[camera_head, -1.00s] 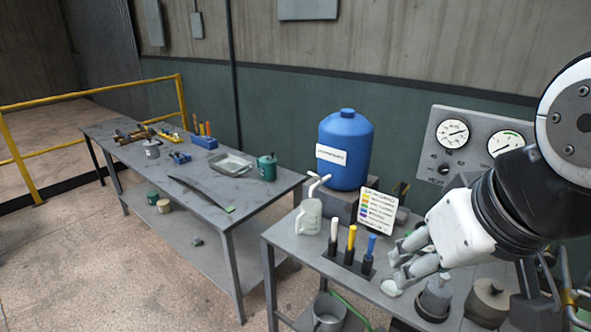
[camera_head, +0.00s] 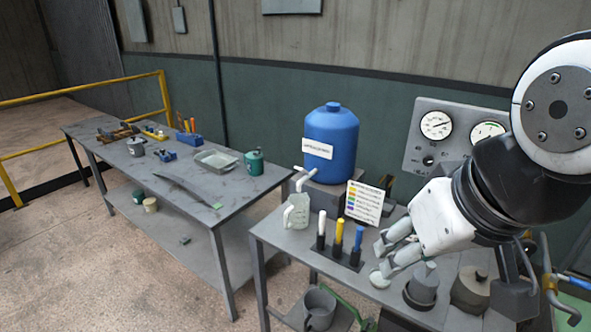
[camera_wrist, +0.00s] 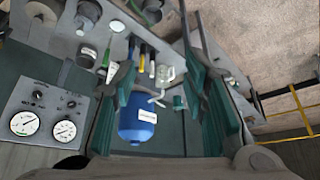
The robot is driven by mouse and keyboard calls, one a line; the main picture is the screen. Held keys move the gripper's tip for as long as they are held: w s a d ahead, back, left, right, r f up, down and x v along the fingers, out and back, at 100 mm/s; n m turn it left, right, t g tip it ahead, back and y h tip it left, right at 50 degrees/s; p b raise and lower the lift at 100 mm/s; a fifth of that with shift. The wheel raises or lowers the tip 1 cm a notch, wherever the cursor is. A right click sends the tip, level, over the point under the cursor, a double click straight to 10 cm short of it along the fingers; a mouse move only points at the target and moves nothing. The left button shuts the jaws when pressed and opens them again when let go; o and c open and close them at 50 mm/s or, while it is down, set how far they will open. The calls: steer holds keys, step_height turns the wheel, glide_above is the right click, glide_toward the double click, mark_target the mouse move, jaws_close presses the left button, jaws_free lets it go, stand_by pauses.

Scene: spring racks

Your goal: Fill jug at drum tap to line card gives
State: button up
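The blue drum (camera_head: 331,150) with a white label stands on a grey block at the back of the near bench. Its white tap (camera_head: 305,177) points left. The clear jug (camera_head: 297,212) stands upright below the tap; I cannot tell its liquid level. The card (camera_head: 364,203), with coloured rows, stands right of the jug; its writing is too small to read. My gripper (camera_head: 380,261) is open and empty, right of the markers and apart from the jug. The wrist view shows the drum (camera_wrist: 138,117) and jug (camera_wrist: 165,74) between my spread fingers.
White, yellow and blue markers (camera_head: 338,237) stand in a dark holder before the card. Grey weights (camera_head: 424,284) stand right of my gripper. A gauge panel (camera_head: 437,125) is behind. A second bench (camera_head: 180,178) with tools is at the left.

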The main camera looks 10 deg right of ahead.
stand_by(0.3)
steer(key=c, duration=0.4)
steer(key=shift+w+f, duration=0.25)
steer(key=shift+w, duration=0.1)
steer(key=c, duration=0.5)
steer(key=w+f+b, duration=0.2)
steer(key=w, duration=0.1)
steer(key=w+f+b, duration=0.5)
steer(key=w+b, duration=0.1)
steer(key=shift+w+f, duration=0.15)
steer(key=shift+f, duration=0.05)
jaws_close()
steer(key=shift+s+r, duration=0.15)
steer(key=shift+s, duration=0.05)
